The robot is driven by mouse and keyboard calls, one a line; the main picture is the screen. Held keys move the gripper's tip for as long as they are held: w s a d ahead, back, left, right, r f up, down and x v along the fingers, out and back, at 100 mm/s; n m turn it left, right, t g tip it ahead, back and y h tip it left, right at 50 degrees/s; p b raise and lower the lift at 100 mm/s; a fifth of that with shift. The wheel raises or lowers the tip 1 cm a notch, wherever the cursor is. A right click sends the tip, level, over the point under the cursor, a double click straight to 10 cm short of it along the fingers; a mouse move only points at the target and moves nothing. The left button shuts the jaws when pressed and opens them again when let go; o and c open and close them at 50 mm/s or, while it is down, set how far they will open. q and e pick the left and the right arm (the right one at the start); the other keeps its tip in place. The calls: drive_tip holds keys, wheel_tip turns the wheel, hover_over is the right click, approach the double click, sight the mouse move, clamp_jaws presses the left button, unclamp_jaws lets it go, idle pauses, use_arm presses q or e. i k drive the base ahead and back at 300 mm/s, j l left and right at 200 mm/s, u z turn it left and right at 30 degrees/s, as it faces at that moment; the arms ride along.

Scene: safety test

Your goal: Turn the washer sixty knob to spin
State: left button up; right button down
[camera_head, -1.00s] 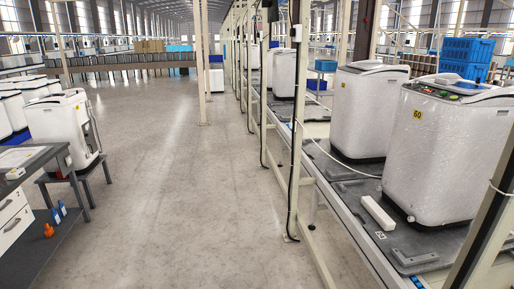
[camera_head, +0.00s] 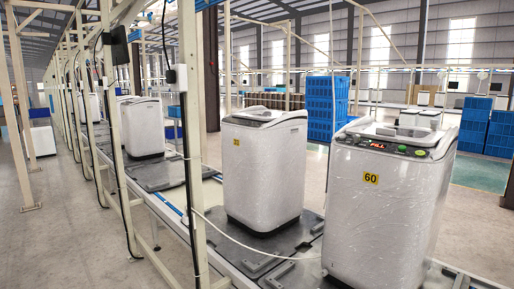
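The washer with the yellow "60" label (camera_head: 371,178) is white and wrapped in clear film. It stands upright at the right of the head view, on the conveyor line. Its control panel (camera_head: 385,147) is on the top front edge, with a small red display and a green round part (camera_head: 420,153) toward the right. Other knob markings are too small to read. Neither of my grippers is in view.
Another white washer (camera_head: 262,175) stands left of it on a grey pallet (camera_head: 265,249). Cream frame posts (camera_head: 190,130) and a hanging white cable (camera_head: 240,246) are in front of the line. Blue crates (camera_head: 327,107) stand behind. Open floor (camera_head: 35,240) lies at left.

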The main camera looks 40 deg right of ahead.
sight(356, 138)
drive_tip(key=i+z, duration=0.3)
drive_tip(key=i, duration=0.2)
drive_tip(key=i+z, duration=0.3)
drive_tip(key=i, duration=0.2)
drive_tip(key=i+j+z, duration=0.15)
drive_tip(key=i+z, duration=0.15)
drive_tip(key=i, duration=0.2)
drive_tip(key=i+j+z, duration=0.3)
drive_tip(key=i, duration=0.2)
